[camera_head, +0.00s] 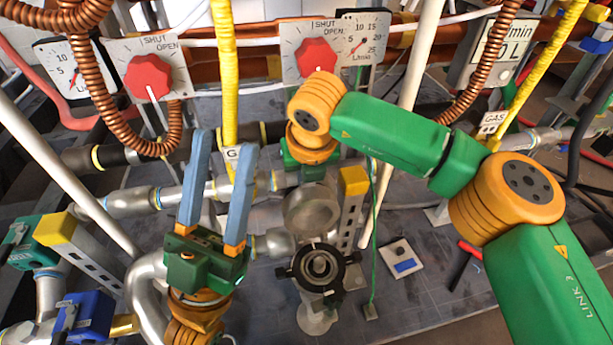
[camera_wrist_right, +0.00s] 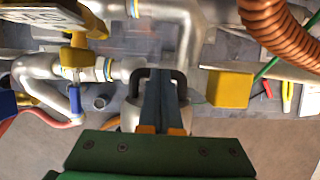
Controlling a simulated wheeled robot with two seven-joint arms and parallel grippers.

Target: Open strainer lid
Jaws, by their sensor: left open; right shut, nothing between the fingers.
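The strainer (camera_head: 318,268) stands low in the middle of the head view, with a black collar around its round top. A round grey disc, which looks like its lid (camera_head: 309,208), is tilted up behind the collar. My left gripper (camera_head: 222,143) is open and empty, pointing up to the left of the strainer. My right gripper's green body shows just behind the lid in the head view; its fingers are hidden there. In the right wrist view my right gripper (camera_wrist_right: 167,82) is shut with nothing between its fingers. A dark loop (camera_wrist_right: 143,75) surrounds the fingers; contact is unclear.
Two red-knobbed valve panels, left (camera_head: 149,77) and right (camera_head: 316,56), stand behind. A yellow-capped grey post (camera_head: 353,181) rises right of the strainer. A yellow pipe (camera_head: 224,65) and a white pole (camera_head: 410,85) stand close by. The floor at lower right is fairly clear.

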